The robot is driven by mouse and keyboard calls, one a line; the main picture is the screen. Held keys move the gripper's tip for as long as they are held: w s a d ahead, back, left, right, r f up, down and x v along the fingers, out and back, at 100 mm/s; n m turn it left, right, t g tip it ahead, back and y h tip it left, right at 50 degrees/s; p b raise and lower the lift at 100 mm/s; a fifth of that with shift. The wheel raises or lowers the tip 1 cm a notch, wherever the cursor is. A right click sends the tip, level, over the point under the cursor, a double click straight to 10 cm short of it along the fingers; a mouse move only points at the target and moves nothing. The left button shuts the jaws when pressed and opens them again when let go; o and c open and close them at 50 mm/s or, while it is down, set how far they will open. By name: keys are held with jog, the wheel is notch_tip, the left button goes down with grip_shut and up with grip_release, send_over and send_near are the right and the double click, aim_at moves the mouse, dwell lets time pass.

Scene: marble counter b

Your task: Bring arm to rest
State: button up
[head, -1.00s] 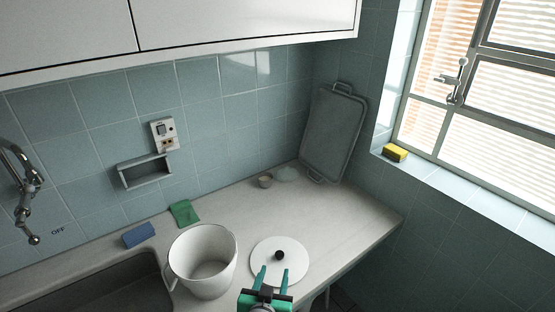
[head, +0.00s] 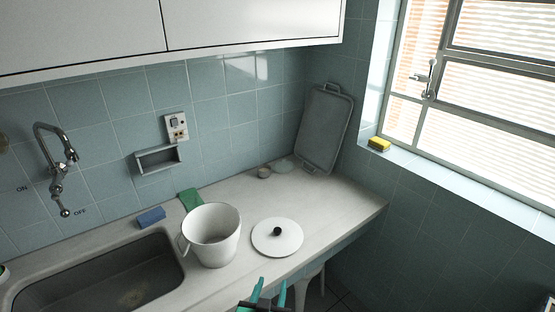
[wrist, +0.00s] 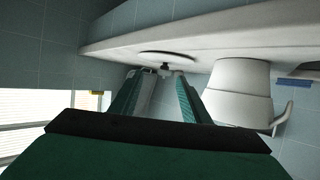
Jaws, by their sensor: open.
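My gripper (head: 268,291) is at the bottom of the head view, in front of the counter's front edge. Its two teal fingers are apart with nothing between them. In the wrist view my gripper (wrist: 163,100) is also open and empty. A white lid (head: 266,243) with a black knob lies flat on the counter beyond the fingers, apart from them. A white pot (head: 213,250) with a side handle stands uncovered to the left of the lid. The pot (wrist: 238,92) and the lid (wrist: 150,55) also show in the wrist view.
The counter (head: 325,205) is clear to the right of the lid. A sink (head: 100,280) lies left of the pot. A blue sponge (head: 151,216) and a green cloth (head: 190,199) lie behind. A grey tray (head: 324,130) leans in the corner. A yellow sponge (head: 379,144) sits on the sill.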

jog(key=s+f+n+y, duration=0.1)
jog(key=s+f, duration=0.3)
jog(key=s, duration=0.5)
jog(key=s+f+n+y, duration=0.1)
jog(key=s+f, duration=0.4)
jog(key=s, duration=0.4)
jog(key=s+d+r+t, duration=0.1)
jog(key=s+r, duration=0.1)
jog(key=s, duration=0.7)
jog(key=s+r+t, duration=0.1)
jog(key=s+r, duration=0.2)
jog(key=s, duration=0.6)
jog(key=shift+s+d+r, duration=0.25)
jog(key=shift+s+d, duration=0.1)
jog(key=shift+c, duration=0.6)
jog(key=shift+c, duration=0.9)
jog(key=shift+w, duration=0.1)
